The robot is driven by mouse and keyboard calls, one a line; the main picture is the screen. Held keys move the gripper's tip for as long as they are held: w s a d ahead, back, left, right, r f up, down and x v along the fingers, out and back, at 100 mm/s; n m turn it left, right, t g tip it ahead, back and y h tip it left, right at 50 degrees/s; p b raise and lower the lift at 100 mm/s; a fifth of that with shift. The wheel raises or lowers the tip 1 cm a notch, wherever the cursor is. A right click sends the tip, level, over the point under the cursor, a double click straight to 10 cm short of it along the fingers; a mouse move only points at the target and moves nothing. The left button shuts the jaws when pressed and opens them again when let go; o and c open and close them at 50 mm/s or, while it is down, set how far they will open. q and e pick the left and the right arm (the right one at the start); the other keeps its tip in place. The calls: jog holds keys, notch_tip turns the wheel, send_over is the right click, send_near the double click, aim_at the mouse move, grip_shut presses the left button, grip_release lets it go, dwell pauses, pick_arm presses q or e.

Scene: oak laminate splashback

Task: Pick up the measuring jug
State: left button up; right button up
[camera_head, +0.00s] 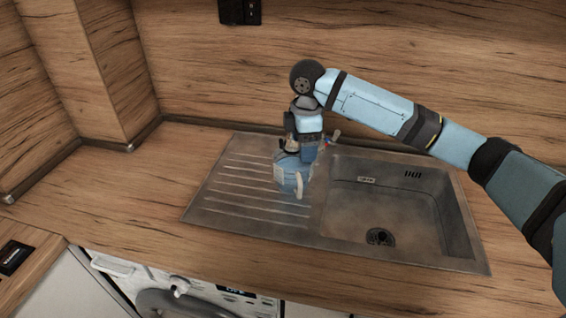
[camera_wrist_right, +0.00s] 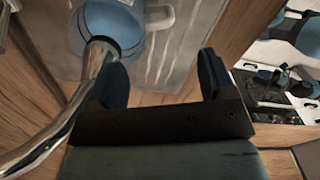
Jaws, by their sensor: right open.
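The measuring jug (camera_head: 286,178) is bluish and see-through with a pale handle, and stands on the sink's ridged drainer in the head view. My right gripper (camera_head: 306,152) is just above and behind it, partly covering its top. In the right wrist view, the gripper (camera_wrist_right: 164,78) is open, with nothing between its fingers. The jug's rounded blue body (camera_wrist_right: 115,24) and pale handle show beyond the fingers, up and to the left. I cannot tell whether gripper and jug touch. My left gripper is not in view.
A curved chrome tap (camera_wrist_right: 45,140) passes close beside the left finger in the wrist view. The sink basin (camera_head: 385,205) lies right of the jug. The wooden worktop (camera_head: 120,195) at left is clear. The wooden splashback (camera_head: 200,60) rises behind.

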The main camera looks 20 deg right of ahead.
aim_at(299, 175)
jog(key=f, duration=0.8)
jog(key=shift+w+f, duration=0.25)
jog(key=shift+w, duration=0.05)
jog(key=shift+a+f, duration=0.15)
jog(key=shift+f, duration=1.05)
jog(key=shift+a+f, duration=0.1)
jog(key=shift+f, duration=1.05)
jog(key=c, duration=0.9)
jog(key=shift+w+r+p, duration=0.1)
jog(key=shift+p, duration=0.2)
jog(key=c, duration=0.3)
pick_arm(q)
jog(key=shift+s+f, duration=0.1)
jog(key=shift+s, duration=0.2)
pick_arm(e)
jog(key=shift+c, duration=0.2)
